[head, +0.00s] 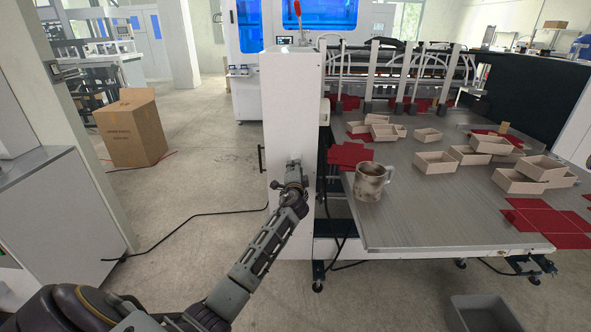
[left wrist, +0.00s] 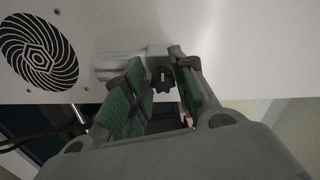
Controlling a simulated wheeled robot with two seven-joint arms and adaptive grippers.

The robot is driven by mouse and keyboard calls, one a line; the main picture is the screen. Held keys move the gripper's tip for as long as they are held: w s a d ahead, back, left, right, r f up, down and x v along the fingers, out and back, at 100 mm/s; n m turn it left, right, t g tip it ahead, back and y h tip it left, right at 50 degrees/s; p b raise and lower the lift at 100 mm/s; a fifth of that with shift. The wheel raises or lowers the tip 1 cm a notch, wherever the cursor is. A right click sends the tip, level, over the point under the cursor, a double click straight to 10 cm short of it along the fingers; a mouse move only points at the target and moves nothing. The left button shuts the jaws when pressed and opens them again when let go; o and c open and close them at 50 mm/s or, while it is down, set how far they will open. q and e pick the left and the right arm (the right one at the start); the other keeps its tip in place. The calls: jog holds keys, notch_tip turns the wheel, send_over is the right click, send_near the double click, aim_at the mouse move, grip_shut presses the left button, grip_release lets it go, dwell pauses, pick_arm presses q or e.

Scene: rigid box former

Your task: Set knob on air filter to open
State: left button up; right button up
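The knob (left wrist: 162,80) is small, dark and lobed. In the left wrist view it sits between the fingers of my left gripper (left wrist: 157,62), with gaps seeming to show on both sides. The fingers have green pads and stand apart. A pale grey metallic part, perhaps the air filter (left wrist: 108,66), is partly hidden behind the left finger. In the head view my left gripper (head: 292,167) is at the front of the white machine column (head: 292,100), and the knob cannot be made out there. The knob's setting cannot be read. My right gripper is in neither view.
A round black fan grille (left wrist: 40,52) is on the white panel, left of the fingers. A metal table (head: 410,222) with a mug (head: 369,184), beige boxes (head: 468,155) and red sheets stands right of the column. The floor to the left has a cable (head: 185,228).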

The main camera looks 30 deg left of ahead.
pick_arm(q)
jog(key=shift+o, duration=1.4)
jog(key=shift+r, duration=0.1)
jog(key=shift+s+d, duration=0.1)
jog(key=v, duration=1.1)
jog(key=shift+s, duration=0.4)
jog(key=shift+d, duration=0.1)
